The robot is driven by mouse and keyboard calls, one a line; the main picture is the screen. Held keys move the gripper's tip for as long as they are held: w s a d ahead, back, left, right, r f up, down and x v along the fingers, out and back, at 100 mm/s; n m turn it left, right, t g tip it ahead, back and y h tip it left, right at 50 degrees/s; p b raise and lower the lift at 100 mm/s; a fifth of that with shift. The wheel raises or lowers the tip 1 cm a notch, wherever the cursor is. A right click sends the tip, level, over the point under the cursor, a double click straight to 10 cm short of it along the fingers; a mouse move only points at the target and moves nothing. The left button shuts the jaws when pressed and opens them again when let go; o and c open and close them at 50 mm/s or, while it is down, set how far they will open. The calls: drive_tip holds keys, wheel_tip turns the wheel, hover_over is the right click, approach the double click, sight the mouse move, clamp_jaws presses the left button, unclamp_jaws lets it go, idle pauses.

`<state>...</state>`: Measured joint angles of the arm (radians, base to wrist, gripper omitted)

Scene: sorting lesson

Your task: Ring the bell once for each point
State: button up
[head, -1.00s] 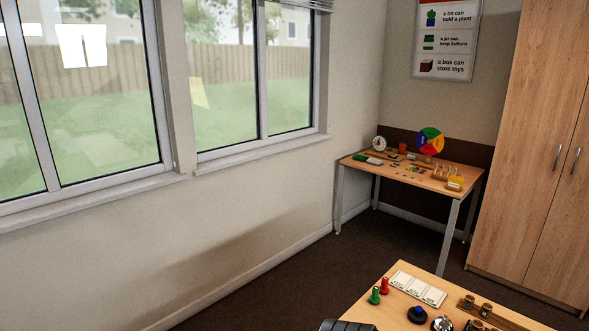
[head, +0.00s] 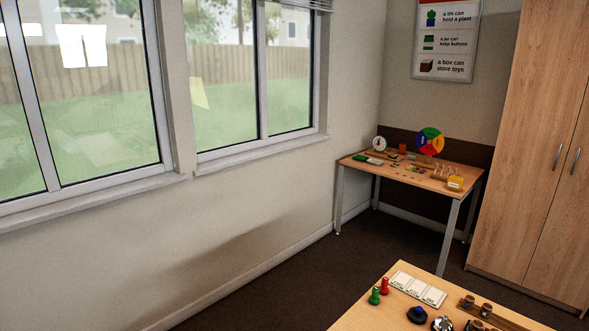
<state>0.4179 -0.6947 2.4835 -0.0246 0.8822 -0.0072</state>
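A shiny silver dome, which looks like the bell (head: 443,324), stands on the near table at the bottom edge of the head view. Its lower part is cut off by the frame. A blue domed piece with a dark base (head: 417,315) stands just left of it. White cards (head: 418,289) lie in a row behind them; their print is too small to read. My gripper is not in view.
A green peg-shaped piece (head: 374,296) and a red one (head: 384,286) stand left of the cards. A wooden rack (head: 485,312) with metal pieces lies to the right. A side desk (head: 405,168) stands by the far wall, beside a wooden cupboard (head: 535,150).

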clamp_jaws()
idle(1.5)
